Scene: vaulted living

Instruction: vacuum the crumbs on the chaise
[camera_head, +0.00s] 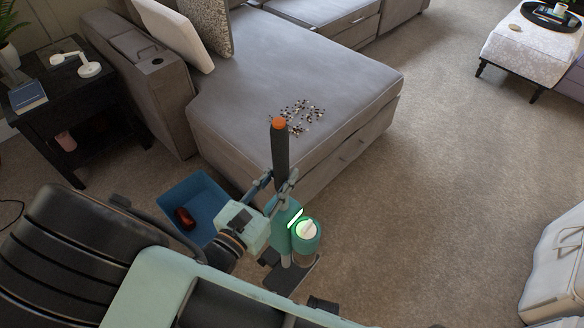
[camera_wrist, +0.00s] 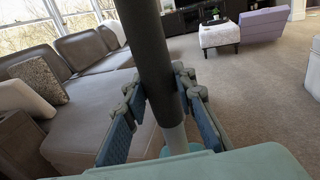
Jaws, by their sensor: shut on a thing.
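The crumbs (camera_head: 302,115), dark and pale bits, lie scattered near the front edge of the grey chaise (camera_head: 230,85). My gripper (camera_head: 278,188) is shut on the dark handle of a handheld vacuum (camera_head: 281,150), which has an orange tip at the top and a teal body with a green-lit ring below. The vacuum stands upright in front of the chaise, apart from the crumbs. In the wrist view, the dark handle (camera_wrist: 150,50) runs between my two blue-padded fingers. The chaise (camera_wrist: 90,125) shows behind at left; the crumbs cannot be made out there.
A blue bin (camera_head: 196,196) with a dark red item stands on the carpet beside the chaise. A black side table (camera_head: 70,105) is at left. A white ottoman (camera_head: 530,45) is at back right, a pale bag-like case (camera_head: 556,265) at lower right. Carpet right of the chaise is clear.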

